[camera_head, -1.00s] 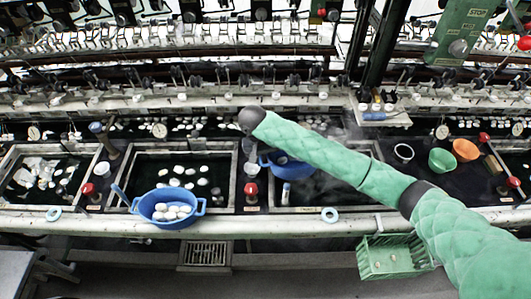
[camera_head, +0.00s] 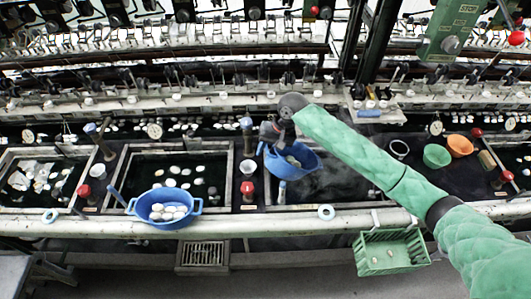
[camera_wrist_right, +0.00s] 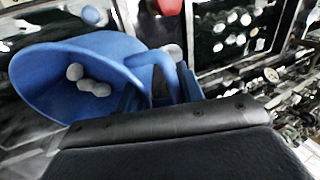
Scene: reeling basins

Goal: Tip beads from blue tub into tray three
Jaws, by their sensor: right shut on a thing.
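My right gripper (camera_head: 270,133) is shut on a handle of a blue tub (camera_head: 292,160) and holds it tilted above the third basin from the left (camera_head: 345,182), the dark tray behind the front ledge. In the right wrist view the tub (camera_wrist_right: 45,82) leans over with its mouth to the left. A few white, bead-like oval pieces (camera_wrist_right: 88,83) lie inside it. The gripper's fingertips are partly hidden by the tub. My left gripper is not in view.
A second blue tub (camera_head: 184,219) full of white ovals stands on the front ledge by the second basin (camera_head: 215,165). A red-capped bottle (camera_head: 248,191) stands between basins. Green (camera_head: 437,156) and orange (camera_head: 461,146) bowls are right. A green crate (camera_head: 392,262) hangs in front.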

